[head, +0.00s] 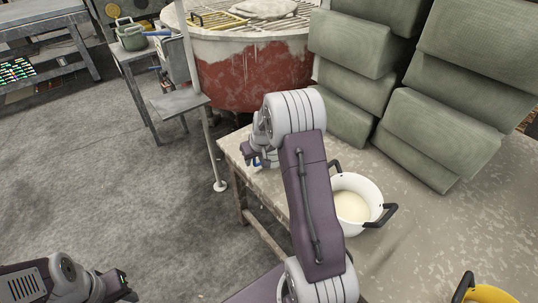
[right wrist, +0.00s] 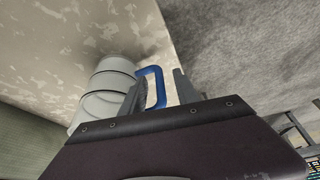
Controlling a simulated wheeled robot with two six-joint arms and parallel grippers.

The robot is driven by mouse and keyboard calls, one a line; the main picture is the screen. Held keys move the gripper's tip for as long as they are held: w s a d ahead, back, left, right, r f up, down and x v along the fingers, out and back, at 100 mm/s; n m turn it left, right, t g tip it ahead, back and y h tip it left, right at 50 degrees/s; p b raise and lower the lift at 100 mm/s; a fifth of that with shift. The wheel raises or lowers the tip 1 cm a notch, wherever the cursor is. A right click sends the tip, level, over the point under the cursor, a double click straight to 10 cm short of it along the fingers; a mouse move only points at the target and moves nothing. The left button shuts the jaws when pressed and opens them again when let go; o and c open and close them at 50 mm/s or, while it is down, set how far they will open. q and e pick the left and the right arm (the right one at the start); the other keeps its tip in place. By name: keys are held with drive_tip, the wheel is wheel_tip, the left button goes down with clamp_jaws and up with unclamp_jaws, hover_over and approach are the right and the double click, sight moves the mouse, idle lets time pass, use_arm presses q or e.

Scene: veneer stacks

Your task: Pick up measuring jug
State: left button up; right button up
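The measuring jug (right wrist: 103,97) is a pale grey-white ribbed vessel with a blue handle (right wrist: 157,84). In the right wrist view it stands on the worn table top, left of my right gripper (right wrist: 162,92). That gripper is open, with one finger on each side of the blue handle; a gap shows between the handle and the right finger.
A white pot (head: 377,190) with dark handles stands on the table (head: 440,235) right of my right arm. A yellow pot (head: 488,293) is at the lower right. Grey-green stacked blocks (head: 440,130) line the back. A red-and-white drum (head: 255,80) stands behind. Left floor is open.

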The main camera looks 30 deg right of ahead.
clamp_jaws()
idle(1.4)
